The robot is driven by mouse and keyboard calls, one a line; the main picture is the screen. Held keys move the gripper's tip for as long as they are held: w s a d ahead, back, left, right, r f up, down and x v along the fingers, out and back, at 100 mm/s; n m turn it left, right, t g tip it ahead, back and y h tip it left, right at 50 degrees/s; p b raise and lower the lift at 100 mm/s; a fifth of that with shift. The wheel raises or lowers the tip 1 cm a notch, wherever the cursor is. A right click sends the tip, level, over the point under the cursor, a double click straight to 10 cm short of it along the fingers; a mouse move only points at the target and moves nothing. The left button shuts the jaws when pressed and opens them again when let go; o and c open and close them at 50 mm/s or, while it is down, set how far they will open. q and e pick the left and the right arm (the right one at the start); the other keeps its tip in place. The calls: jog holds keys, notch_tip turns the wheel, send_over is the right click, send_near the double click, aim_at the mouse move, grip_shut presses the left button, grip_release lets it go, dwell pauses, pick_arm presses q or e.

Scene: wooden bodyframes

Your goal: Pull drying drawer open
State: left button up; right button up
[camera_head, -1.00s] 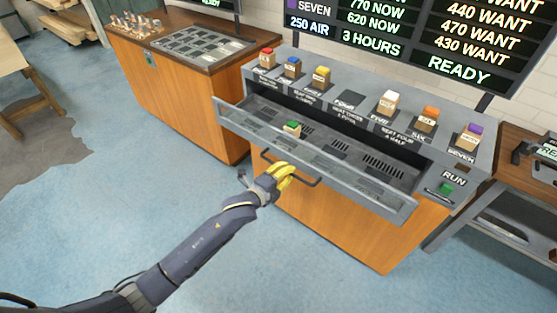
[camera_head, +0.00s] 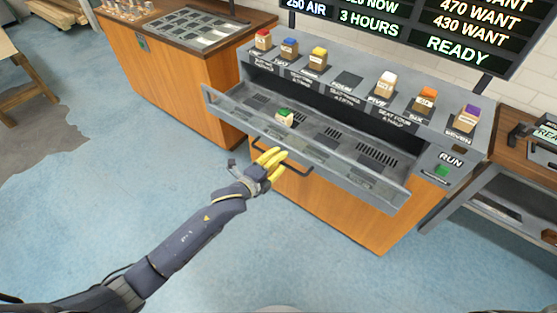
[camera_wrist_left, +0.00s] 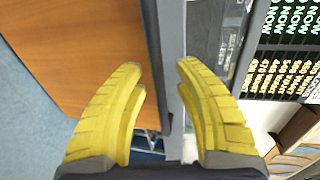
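The drying drawer (camera_head: 330,172) is a grey tray with a glassy front, pulled out from the grey-topped orange cabinet. A dark bar handle (camera_head: 298,171) is on its front. A green-topped block (camera_head: 284,118) sits inside on the slotted tray floor. My left gripper (camera_head: 277,157), with yellow fingers, is at the left part of the handle. In the left wrist view its fingers (camera_wrist_left: 158,72) are apart, with a dark bar and the grey drawer edge showing between them. I cannot tell whether they touch the handle. My right gripper is not in view.
Several colour-topped blocks, such as a yellow one (camera_head: 318,58), stand on the cabinet's top ledge. A green RUN button (camera_head: 441,170) is at its right. A wooden cabinet (camera_head: 165,75) stands at the left and a bench (camera_head: 515,155) at the right. The blue floor in front is clear.

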pick_arm(q)
jog(key=v, duration=1.2)
dwell(0.4)
